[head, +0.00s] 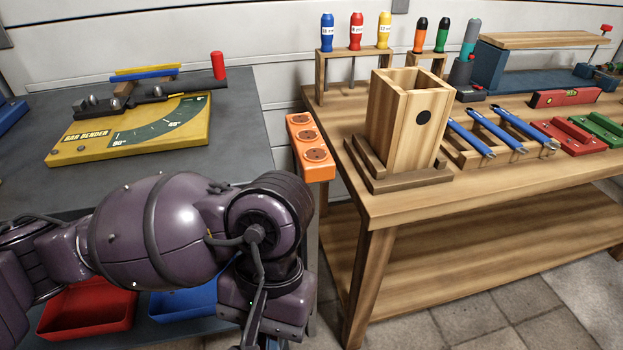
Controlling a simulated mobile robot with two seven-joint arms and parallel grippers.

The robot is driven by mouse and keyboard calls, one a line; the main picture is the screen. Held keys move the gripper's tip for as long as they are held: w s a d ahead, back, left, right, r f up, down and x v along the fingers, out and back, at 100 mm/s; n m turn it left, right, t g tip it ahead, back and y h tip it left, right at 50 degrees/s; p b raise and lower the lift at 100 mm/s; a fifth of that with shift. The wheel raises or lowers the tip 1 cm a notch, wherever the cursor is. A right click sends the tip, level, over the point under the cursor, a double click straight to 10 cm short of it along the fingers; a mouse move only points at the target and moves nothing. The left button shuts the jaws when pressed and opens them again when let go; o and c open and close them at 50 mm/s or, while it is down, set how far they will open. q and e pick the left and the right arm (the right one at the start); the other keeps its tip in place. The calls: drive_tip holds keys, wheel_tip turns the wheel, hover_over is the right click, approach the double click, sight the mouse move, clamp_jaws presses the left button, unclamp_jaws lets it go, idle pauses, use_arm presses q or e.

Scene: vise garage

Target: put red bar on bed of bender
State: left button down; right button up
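The bar bender (130,130) is a yellow board with a green angle scale and black metal parts, on the dark bench at left. A dark lever lies across it, ending in an upright red cylindrical grip (217,65). A yellow bar (146,68) and a blue bar (145,75) lie side by side at the bender's back. I cannot make out a red bar. My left arm crosses the lower left and bends down at the bottom edge; its fingertips are outside the picture. My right gripper is not in view.
The dark bench (240,130) is bare right of the bender. Below it are a red bin (88,312) and a blue bin (185,300), partly behind my arm. An orange holder (311,147) sits between the benches. The wooden bench (400,207) holds a wooden box (408,120) and tools.

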use_arm(q)
drive_tip(key=w+a+n+h, duration=0.1)
drive_tip(key=w+a+n, duration=0.35)
drive_tip(key=a, duration=1.05)
wheel_tip(320, 180, up, 11)
drive_tip(key=s+m+p, duration=0.1)
drive_tip(key=p, duration=1.4)
drive_tip(key=shift+a+r, duration=0.15)
drive_tip(key=shift+a, duration=0.15)
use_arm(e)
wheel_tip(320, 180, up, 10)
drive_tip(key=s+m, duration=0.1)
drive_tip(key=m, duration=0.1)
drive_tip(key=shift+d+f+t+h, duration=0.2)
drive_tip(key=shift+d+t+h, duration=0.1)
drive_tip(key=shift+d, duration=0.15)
